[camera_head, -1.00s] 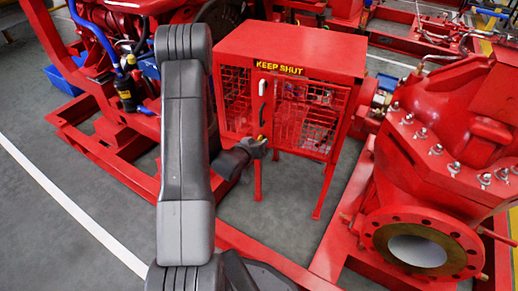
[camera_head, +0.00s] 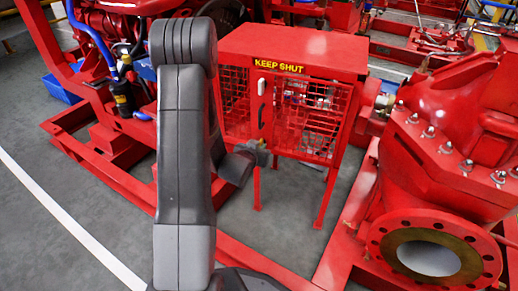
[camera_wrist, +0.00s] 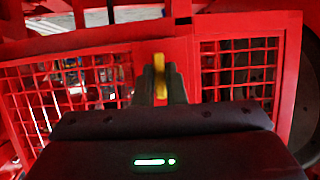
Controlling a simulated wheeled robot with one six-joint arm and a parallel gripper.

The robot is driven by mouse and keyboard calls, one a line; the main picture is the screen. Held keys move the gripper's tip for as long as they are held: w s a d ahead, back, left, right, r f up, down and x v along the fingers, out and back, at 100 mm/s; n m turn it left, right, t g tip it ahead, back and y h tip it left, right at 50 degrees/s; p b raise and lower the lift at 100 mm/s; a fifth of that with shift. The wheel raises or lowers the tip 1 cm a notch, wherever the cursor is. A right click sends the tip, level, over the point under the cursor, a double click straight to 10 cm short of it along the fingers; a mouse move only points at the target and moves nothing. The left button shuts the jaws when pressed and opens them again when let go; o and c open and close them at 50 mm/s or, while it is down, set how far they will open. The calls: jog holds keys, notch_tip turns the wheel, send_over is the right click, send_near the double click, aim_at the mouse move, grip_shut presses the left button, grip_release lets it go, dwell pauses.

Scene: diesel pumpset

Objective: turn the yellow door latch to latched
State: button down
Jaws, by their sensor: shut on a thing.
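The yellow door latch (camera_wrist: 159,76) shows in the wrist view as a narrow upright bar between my gripper's fingers. My gripper (camera_wrist: 159,94) is shut on it, with a dark finger at each side. In the head view my gripper (camera_head: 262,151) is at the lower front of the red mesh cabinet (camera_head: 300,52), below the dark door handle (camera_head: 261,113). The latch is hidden there behind my gripper. A yellow "KEEP SHUT" label (camera_head: 279,66) is on the cabinet's upper front edge. The latch's exact angle against the door is hard to tell.
A big red flanged pump body (camera_head: 425,245) stands close at the right. Red base rails (camera_head: 110,185) run along the floor at the left. A red engine with blue pipes (camera_head: 85,35) is at the upper left. Grey floor (camera_head: 285,215) is open below the cabinet.

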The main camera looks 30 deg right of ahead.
jog(key=shift+w, duration=0.1)
jog(key=c, duration=1.5)
grip_release()
jog(key=shift+r, duration=0.1)
jog(key=shift+d, duration=0.1)
jog(key=p+v, duration=0.2)
jog(key=v, duration=1.1)
jog(key=shift+s+a+p, duration=0.3)
jog(key=shift+a+p, duration=0.05)
jog(key=shift+p, duration=0.05)
jog(key=b+x, duration=0.2)
jog(key=x, duration=1.1)
jog(key=shift+w+d+b, duration=0.25)
jog(key=shift+d+b, duration=0.05)
jog(key=shift+b, duration=0.05)
jog(key=shift+a, duration=0.1)
